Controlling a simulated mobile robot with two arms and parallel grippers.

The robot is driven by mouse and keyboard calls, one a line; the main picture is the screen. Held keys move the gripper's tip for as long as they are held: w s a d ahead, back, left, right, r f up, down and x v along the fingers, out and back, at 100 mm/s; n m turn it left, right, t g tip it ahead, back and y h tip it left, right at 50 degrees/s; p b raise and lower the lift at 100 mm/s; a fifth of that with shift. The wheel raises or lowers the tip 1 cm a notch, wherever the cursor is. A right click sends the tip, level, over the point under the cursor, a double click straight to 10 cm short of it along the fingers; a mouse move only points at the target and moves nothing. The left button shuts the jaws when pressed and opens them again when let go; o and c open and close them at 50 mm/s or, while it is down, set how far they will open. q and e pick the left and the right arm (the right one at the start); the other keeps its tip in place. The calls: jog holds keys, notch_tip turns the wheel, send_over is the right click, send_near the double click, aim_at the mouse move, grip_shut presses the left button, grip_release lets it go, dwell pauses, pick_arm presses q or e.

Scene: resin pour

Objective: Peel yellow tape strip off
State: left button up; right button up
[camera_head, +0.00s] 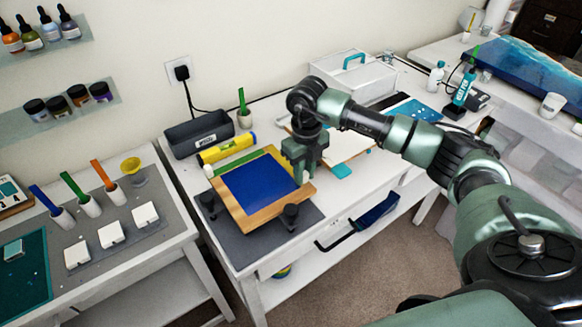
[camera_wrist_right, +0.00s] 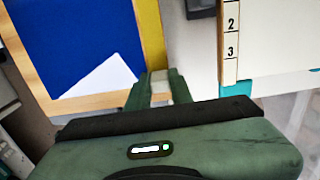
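A wooden frame (camera_head: 268,215) with a dark blue panel (camera_head: 255,188) lies on a grey mat at the front of the white bench. My right gripper (camera_head: 303,180) points down at the frame's right side and hides part of it. In the right wrist view, a yellow strip (camera_wrist_right: 151,35) runs along the frame's edge beside the blue panel (camera_wrist_right: 70,40) and ends near my fingertips (camera_wrist_right: 160,80). The fingers stand apart, with a pale patch showing between them; I cannot tell whether they touch the strip. My left gripper is out of view.
Dark clamp knobs (camera_head: 290,212) stand at the frame's near corners. A yellow level (camera_head: 227,148), a dark bin (camera_head: 199,134) and a green strip (camera_head: 240,161) lie behind the frame. A white board (camera_head: 345,147) lies to the right. A side table (camera_head: 150,225) stands left.

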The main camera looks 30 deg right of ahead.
grip_shut()
jog(key=shift+r, duration=0.25)
jog(key=shift+r+p, duration=0.35)
jog(key=shift+r, duration=0.2)
jog(key=shift+r+p, duration=0.3)
jog(key=shift+r+p, duration=1.7)
jog(key=shift+r, duration=1.2)
